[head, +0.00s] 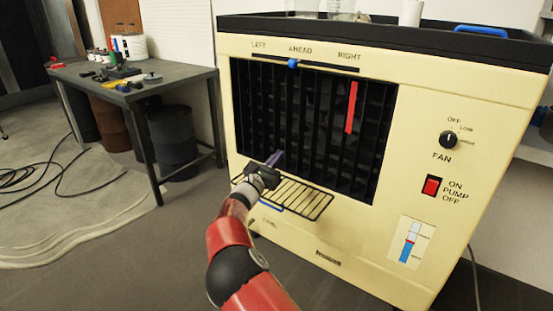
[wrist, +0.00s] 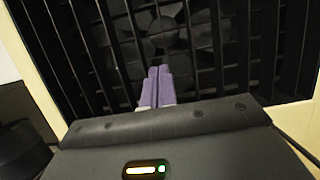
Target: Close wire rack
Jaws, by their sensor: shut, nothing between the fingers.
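The wire rack (head: 297,197) is a black wire frame with pale gaps between its bars. In the head view it sticks out, folded down, below the dark grille (head: 312,125) of the cream cooler. My gripper (head: 275,158) is at the rack's left end, with its purple fingers pointing at the grille. In the wrist view the two purple fingers (wrist: 154,84) are together, with nothing between them, in front of the grille's vertical bars. I cannot tell whether the fingers touch the bars. My gripper body hides the rack's left part in the head view, and the rack is not clear in the wrist view.
The cream cooler (head: 420,215) has a fan knob (head: 448,139), a red switch (head: 432,186) and a blue slider (head: 292,63). A workbench (head: 165,77) with tools stands at left. Black cables (head: 25,175) lie on the floor. Floor between bench and cooler is fairly clear.

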